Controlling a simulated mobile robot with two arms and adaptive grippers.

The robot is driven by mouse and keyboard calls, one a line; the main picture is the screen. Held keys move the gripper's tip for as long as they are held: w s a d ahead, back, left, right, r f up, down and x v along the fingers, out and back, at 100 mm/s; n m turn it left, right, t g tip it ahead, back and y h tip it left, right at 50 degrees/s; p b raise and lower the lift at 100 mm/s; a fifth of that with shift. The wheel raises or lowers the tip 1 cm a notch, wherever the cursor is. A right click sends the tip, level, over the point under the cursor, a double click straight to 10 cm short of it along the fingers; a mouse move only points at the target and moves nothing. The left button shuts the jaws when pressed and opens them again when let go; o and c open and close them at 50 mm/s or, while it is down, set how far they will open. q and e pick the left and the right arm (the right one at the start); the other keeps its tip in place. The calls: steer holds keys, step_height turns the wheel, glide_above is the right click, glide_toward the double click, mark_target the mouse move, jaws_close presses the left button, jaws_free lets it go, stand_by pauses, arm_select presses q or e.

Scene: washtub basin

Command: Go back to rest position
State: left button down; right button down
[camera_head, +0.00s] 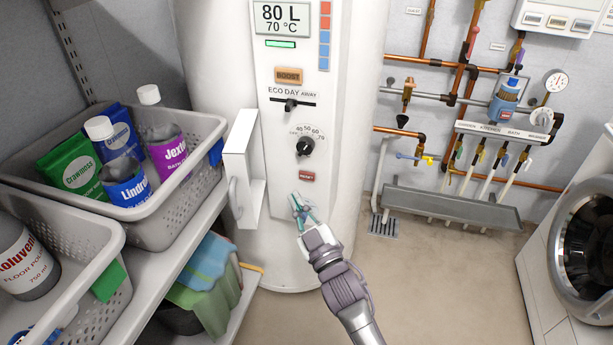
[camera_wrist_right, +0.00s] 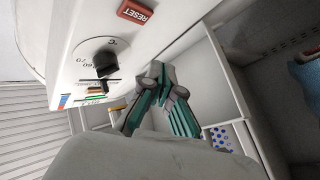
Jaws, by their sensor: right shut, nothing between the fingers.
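My right gripper (camera_head: 304,212) is in front of the lower part of the white water heater's control panel (camera_head: 290,110), below the red reset button (camera_head: 307,177). Its teal fingers are shut and hold nothing. In the right wrist view the gripper (camera_wrist_right: 150,100) shows with the reset button (camera_wrist_right: 136,11) and the black temperature dial (camera_wrist_right: 105,62) beyond it. The dial also shows in the head view (camera_head: 304,147). A white cover flap (camera_head: 240,165) stands open left of the panel. My left gripper is not in view.
A shelf at the left holds grey baskets (camera_head: 165,220) with several bottles and pouches. Copper pipes and valves line the back wall above a grey trough (camera_head: 450,205). A front-loading washer (camera_head: 560,250) stands at the right. The floor between (camera_head: 440,290) is clear.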

stand_by(0.3)
